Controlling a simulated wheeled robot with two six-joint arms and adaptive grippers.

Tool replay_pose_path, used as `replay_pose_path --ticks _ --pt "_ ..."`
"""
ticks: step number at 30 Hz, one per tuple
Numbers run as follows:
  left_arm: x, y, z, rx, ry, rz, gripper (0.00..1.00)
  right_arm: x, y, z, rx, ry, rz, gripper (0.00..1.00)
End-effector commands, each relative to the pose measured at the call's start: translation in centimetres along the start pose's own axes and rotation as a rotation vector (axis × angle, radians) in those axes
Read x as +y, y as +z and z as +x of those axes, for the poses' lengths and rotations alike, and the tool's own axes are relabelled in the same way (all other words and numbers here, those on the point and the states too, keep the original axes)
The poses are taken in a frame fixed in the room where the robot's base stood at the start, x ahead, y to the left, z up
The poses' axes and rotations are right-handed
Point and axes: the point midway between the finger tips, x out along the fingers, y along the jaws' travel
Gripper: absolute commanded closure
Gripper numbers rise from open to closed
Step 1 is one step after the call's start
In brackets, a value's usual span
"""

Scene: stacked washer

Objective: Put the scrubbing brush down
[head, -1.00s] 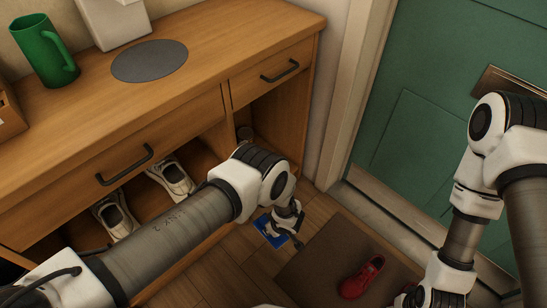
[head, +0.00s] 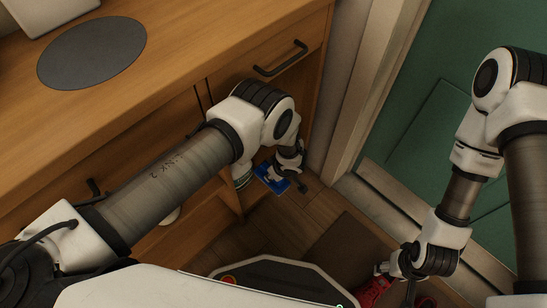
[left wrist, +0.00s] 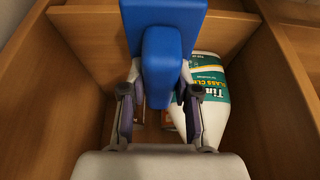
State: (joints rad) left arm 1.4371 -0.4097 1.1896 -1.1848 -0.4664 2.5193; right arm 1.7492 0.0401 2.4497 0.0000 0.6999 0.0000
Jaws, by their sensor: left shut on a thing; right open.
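The blue scrubbing brush (head: 268,178) is held by my left gripper (head: 290,172), low at the open right-hand compartment of the wooden cabinet (head: 190,60). In the left wrist view the fingers are shut around the brush's blue grip (left wrist: 165,70), with its wide blue body (left wrist: 165,15) beyond. Wooden compartment walls surround it there. Whether the brush touches any surface cannot be told. My right gripper (head: 408,268) is open and empty, low over the red shoe on the mat. The underside of the brush is hidden.
A white glass cleaner bottle (left wrist: 210,95) stands in the compartment, close right of the brush in the left wrist view. A red shoe (head: 375,292) lies on the dark mat (head: 345,245). A green door (head: 430,120) is at right. A grey disc (head: 92,52) lies on the cabinet top.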

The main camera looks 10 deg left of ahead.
Motion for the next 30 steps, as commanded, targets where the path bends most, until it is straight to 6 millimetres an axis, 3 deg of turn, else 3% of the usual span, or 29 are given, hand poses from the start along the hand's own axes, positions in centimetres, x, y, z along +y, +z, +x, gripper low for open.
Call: replay_pose_path --ticks 1,30 --pt "0.5 -0.1 1.0 0.002 0.003 -0.002 1.0 0.0 0.0 1.8 0.0 0.0 0.0 0.44" --pt "6.1 -5.0 3.8 0.003 0.003 -0.002 1.0 0.3 -0.4 20.3 0.01 0.001 0.013 0.44"
